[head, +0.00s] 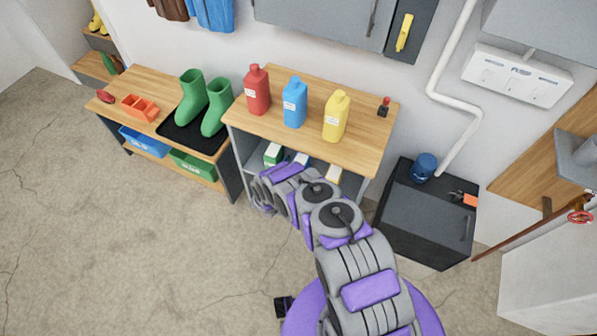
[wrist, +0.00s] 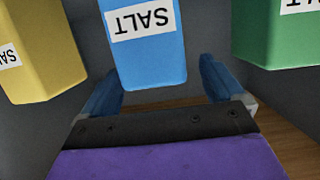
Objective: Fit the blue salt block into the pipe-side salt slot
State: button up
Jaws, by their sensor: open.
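The blue salt block (wrist: 146,50) with a white SALT label is in the middle of the wrist view, its label upside down. My gripper (wrist: 160,82) is open, with one finger on each side of the block's near end. I cannot tell whether the fingers touch it. In the head view the blue block (head: 301,157) shows partly, on the shelf under the wooden top, beside my arm. The white pipe (head: 452,60) runs down the wall at the right. I cannot make out a salt slot near it.
A yellow block (wrist: 28,55) and a green block (wrist: 270,35) flank the blue one closely. Red (head: 257,92), blue (head: 295,103) and yellow (head: 336,116) bottles stand on the bench top (head: 365,100) above. A dark cabinet (head: 425,220) stands at right. Open floor lies left.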

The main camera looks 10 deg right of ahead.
aim_at(301, 160)
jog(key=w+d, duration=0.1)
jog(key=w+d+f, duration=0.1)
jog(key=shift+d, duration=0.35)
jog(key=shift+a+r, duration=0.1)
jog(key=shift+a, duration=0.7)
jog(key=c, duration=0.3)
jog(key=shift+d, duration=0.6)
jog(key=c, duration=0.9)
jog(key=shift+a, duration=0.4)
jog(key=c, duration=0.5)
grip_shut()
jog(key=shift+d, duration=0.1)
